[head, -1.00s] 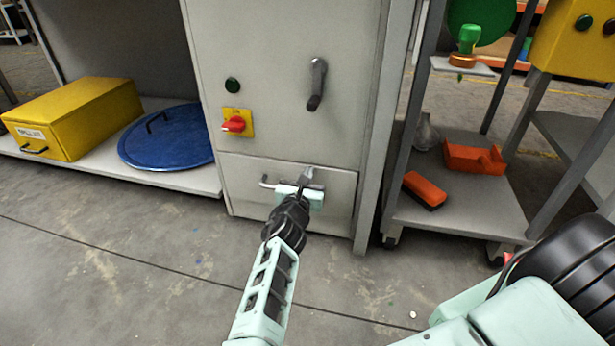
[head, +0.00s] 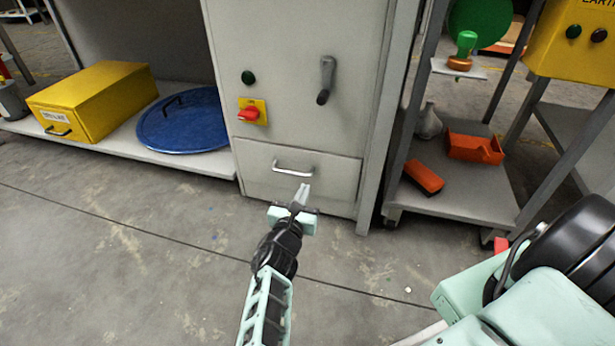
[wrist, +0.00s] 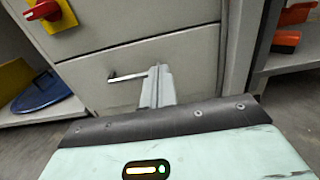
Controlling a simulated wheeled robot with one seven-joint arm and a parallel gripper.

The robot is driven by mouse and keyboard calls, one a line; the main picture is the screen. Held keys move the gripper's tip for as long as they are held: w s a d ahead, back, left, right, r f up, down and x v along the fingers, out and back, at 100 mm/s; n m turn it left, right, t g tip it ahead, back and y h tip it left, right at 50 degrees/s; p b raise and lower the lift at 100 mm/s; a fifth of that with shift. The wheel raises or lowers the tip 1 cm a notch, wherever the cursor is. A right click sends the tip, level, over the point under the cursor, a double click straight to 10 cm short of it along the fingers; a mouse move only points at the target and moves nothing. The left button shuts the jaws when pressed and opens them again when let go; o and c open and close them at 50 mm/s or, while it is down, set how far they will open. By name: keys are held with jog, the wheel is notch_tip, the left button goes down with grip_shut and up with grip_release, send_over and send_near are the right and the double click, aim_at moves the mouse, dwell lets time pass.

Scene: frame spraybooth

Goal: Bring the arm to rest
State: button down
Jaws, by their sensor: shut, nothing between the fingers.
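My gripper (head: 303,193) is shut and empty, in front of the lower drawer of a grey cabinet (head: 300,60). In the head view its fingertips overlap the drawer front (head: 262,163) just below the drawer's bar handle (head: 293,170). In the wrist view the shut fingers (wrist: 158,85) stand in front of the drawer, and the handle (wrist: 127,77) shows to their left. The gripper looks apart from the handle, though the exact gap is hard to tell. The drawer looks shut.
A red switch (head: 250,113) and a lever handle (head: 325,80) are on the cabinet. A low shelf at left holds a yellow box (head: 105,100) and blue lid (head: 185,120). A grey trolley (head: 460,200) with orange items stands right. Floor in front is clear.

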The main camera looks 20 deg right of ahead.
jog(key=shift+s+a, duration=0.3)
jog(key=shift+s, duration=0.1)
jog(key=s+d+f+m+g+p, duration=0.1)
jog(key=s+d+m+g+p, duration=0.4)
jog(key=s+m+g, duration=0.7)
jog(key=s+a+r+m+g+y+p, duration=0.2)
jog(key=s+a+r+m+g+y, duration=0.3)
jog(key=s+r, duration=0.45)
jog(key=s+a+r+m+t+y+p, duration=0.1)
jog(key=s+r+y+p, duration=0.1)
jog(key=r, duration=0.7)
jog(key=s+a+r+m+t+y+p, duration=0.1)
jog(key=s+a+r+m+y, duration=0.1)
jog(key=r, duration=0.7)
jog(key=s+a+r+m+y+p, duration=0.1)
jog(key=s+r+y+p, duration=0.15)
jog(key=r, duration=0.65)
notch_tip(320, 180, up, 38)
jog(key=p, duration=3.7)
jog(key=shift+a+p, duration=0.2)
jog(key=shift+p, duration=0.15)
jog(key=shift+s, duration=0.1)
